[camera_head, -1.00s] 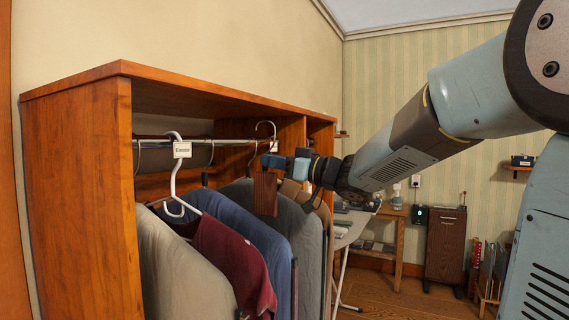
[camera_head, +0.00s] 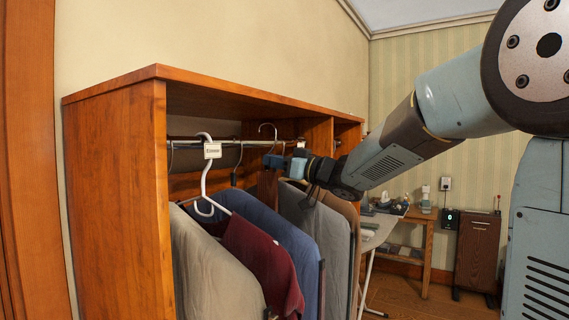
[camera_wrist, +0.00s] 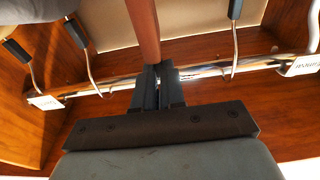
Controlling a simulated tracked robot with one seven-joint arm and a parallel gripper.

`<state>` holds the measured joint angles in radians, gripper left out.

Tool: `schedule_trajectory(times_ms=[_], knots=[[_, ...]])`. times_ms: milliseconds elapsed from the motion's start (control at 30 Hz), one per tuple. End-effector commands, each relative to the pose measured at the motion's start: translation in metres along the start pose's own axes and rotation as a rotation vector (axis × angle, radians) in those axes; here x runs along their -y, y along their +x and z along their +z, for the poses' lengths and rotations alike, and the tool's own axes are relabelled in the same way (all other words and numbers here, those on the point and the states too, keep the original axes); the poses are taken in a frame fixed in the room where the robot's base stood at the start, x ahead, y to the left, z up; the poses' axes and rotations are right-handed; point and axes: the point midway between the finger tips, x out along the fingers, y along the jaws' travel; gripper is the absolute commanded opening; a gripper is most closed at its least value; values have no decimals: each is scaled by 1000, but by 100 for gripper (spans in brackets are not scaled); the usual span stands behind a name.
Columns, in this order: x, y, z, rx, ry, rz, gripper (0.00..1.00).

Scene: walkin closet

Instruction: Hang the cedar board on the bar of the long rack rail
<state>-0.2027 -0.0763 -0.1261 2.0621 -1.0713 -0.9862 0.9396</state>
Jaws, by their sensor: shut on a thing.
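My gripper (camera_head: 272,161) is shut on the cedar board (camera_wrist: 145,35) at the rack, just below the rail. In the wrist view the board is a reddish-brown strip rising from between the fingertips (camera_wrist: 158,78). In the head view the board (camera_head: 266,188) hangs dark and partly hidden below the fingers, with its metal hook (camera_head: 267,127) rising above rail height. The chrome bar of the long rack rail (camera_head: 235,143) also crosses behind the fingers in the wrist view (camera_wrist: 200,73). I cannot tell whether the hook touches or goes over the bar.
A white hanger (camera_head: 203,180) with a tag stands left on the rail, above grey, blue and dark red garments. A grey garment (camera_head: 318,235) hangs below my gripper. The wooden cabinet's side (camera_head: 115,200) and top bound the space. Slim hooks flank the fingers.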

Motion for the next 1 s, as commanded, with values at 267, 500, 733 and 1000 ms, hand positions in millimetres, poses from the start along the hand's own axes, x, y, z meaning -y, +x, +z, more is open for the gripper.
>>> schedule_trajectory(times_ms=[267, 500, 733, 1000], knots=[[0, 23, 4, 0, 1, 0, 0], [0, 34, 13, 1, 1, 0, 0], [0, 33, 28, 0, 1, 0, 0], [0, 33, 35, 0, 0, 0, 0]])
